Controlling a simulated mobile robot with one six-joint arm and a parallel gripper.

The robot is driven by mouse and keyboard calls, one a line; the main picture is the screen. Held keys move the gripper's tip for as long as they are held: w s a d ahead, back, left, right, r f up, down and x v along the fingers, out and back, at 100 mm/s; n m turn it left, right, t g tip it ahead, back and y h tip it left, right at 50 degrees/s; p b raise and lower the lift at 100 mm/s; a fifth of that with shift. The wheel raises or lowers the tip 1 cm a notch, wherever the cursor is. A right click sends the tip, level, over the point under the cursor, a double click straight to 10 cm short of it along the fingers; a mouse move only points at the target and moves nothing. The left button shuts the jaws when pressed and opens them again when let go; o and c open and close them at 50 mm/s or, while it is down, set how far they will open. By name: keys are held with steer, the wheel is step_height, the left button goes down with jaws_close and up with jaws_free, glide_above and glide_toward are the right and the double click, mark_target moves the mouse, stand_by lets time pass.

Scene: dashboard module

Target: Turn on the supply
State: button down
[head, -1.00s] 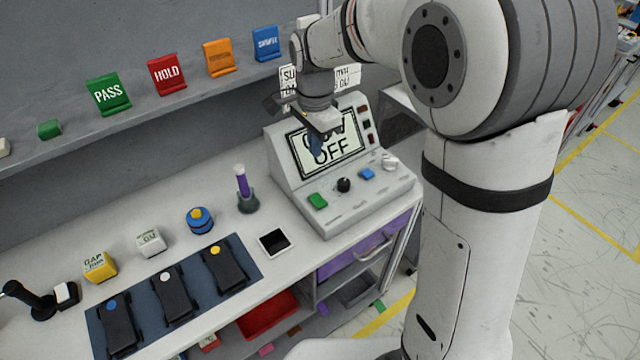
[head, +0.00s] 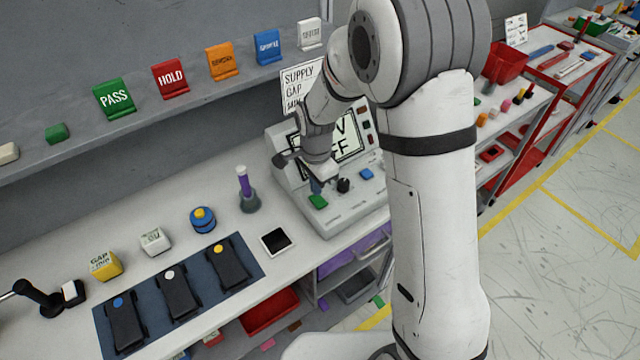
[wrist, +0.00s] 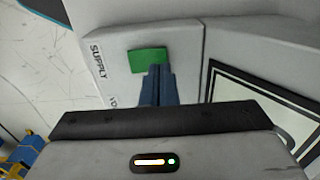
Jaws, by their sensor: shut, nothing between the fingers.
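The supply is a grey console (head: 345,213) on the bench with a sloped screen (head: 352,138). My arm covers part of the screen; its visible lower text ends in "FF". A green button (head: 318,201) sits at the left of the console's front panel. In the wrist view the green button (wrist: 148,61) lies beside a "SUPPLY" label (wrist: 98,62). My gripper (head: 316,188) is shut and empty, pointing down just above the green button. In the wrist view its blue fingertips (wrist: 157,70) overlap the button's lower right edge; I cannot tell whether they touch.
A black knob (head: 343,185) and a blue button (head: 366,174) sit right of the green button. Coloured signs line the shelf (head: 140,112) behind.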

steer(key=shift+f, duration=0.65)
steer(key=shift+d, duration=0.1)
